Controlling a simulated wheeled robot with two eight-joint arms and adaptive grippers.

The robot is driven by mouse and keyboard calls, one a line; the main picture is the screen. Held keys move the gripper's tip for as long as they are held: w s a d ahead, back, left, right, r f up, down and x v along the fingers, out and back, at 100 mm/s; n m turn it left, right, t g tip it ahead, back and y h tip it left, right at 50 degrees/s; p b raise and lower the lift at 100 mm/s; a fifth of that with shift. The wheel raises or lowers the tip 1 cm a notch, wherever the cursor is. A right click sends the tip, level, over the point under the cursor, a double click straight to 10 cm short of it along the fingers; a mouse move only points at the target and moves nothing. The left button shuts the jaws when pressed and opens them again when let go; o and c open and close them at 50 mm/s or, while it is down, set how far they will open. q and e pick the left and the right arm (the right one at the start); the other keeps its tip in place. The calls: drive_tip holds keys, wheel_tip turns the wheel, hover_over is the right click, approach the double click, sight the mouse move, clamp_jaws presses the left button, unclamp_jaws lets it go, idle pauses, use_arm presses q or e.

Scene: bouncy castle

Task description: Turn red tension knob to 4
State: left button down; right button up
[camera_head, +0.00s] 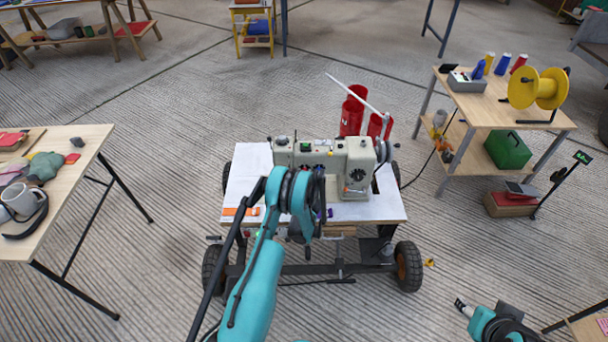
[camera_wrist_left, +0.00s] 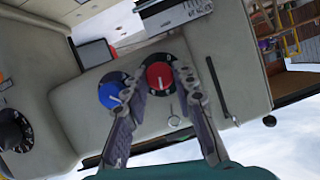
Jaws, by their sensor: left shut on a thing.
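The red tension knob (camera_wrist_left: 160,78) is on the pale housing of the sewing machine (camera_head: 325,158), with a dark dial ring around it. Its markings are too small to read as a setting. My left gripper (camera_wrist_left: 161,70) is shut on the red knob, one finger on each side. A blue knob (camera_wrist_left: 112,92) sits just left of it, close to the left finger. In the head view my left wrist hides the gripper and the red knob. My right gripper (camera_head: 461,304) is low at the right, away from the machine; its jaws are too small to judge.
A wooden side table (camera_head: 500,105) with a yellow spool (camera_head: 537,88) is at the right. Another table (camera_head: 75,165) with cloths and a mug is at the left. Open floor lies between.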

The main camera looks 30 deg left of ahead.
use_arm(q)
drive_tip(key=shift+w+d+f+m+g+y, duration=0.1)
drive_tip(key=shift+m+g+y, duration=0.15)
drive_tip(key=shift+m+y, duration=0.7)
drive_tip(key=shift+d+m+g+y, duration=0.1)
drive_tip(key=shift+m+g+y, duration=0.25)
drive_tip(key=shift+m, duration=1)
drive_tip(key=c, duration=1.2)
unclamp_jaws()
wheel_tip(320, 180, up, 10)
